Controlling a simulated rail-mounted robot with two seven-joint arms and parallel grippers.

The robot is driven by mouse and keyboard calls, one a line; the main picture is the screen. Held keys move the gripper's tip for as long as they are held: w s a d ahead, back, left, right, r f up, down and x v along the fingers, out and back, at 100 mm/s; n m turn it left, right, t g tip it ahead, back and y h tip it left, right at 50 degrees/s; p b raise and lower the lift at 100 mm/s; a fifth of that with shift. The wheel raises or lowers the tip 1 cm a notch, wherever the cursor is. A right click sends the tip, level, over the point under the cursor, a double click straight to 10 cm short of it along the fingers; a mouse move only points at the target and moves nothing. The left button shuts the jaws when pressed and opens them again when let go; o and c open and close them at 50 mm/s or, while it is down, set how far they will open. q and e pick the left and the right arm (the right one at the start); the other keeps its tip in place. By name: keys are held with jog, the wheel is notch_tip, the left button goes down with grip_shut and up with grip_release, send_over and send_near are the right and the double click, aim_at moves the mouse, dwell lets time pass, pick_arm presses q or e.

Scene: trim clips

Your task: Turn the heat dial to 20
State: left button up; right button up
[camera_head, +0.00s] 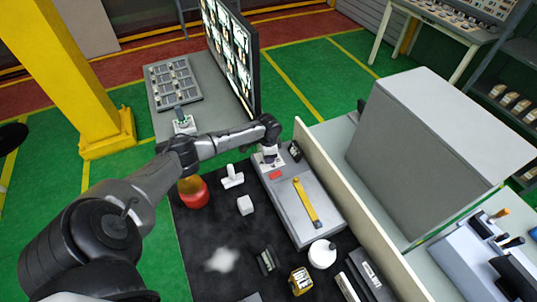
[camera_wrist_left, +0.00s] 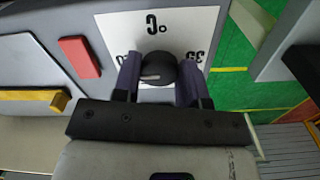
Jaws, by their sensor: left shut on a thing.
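The heat dial is a round black knob (camera_wrist_left: 160,66) on a white scale plate (camera_wrist_left: 128,24) in the left wrist view. My left gripper (camera_wrist_left: 158,76) is shut on the knob, one finger on each side. A pale pointer mark shows on the knob's lower left part. Printed figures surround the knob, upside down in this view; one at right reads like 35, the others are partly covered or hard to read. In the head view my left gripper (camera_head: 268,150) is at the far end of the grey machine (camera_head: 285,195), hiding the knob. My right gripper is not in view.
On the machine are a red button (camera_head: 275,175), a yellow bar (camera_head: 305,203) and a small dark panel (camera_head: 295,152). A low wall (camera_head: 335,185) runs along the machine's right.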

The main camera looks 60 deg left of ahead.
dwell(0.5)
pick_arm(q)
jog(key=o, duration=0.9)
jog(key=shift+o, duration=0.2)
jog(key=shift+r, duration=0.25)
notch_tip(320, 180, up, 13)
jog(key=shift+r, duration=0.15)
dwell(0.3)
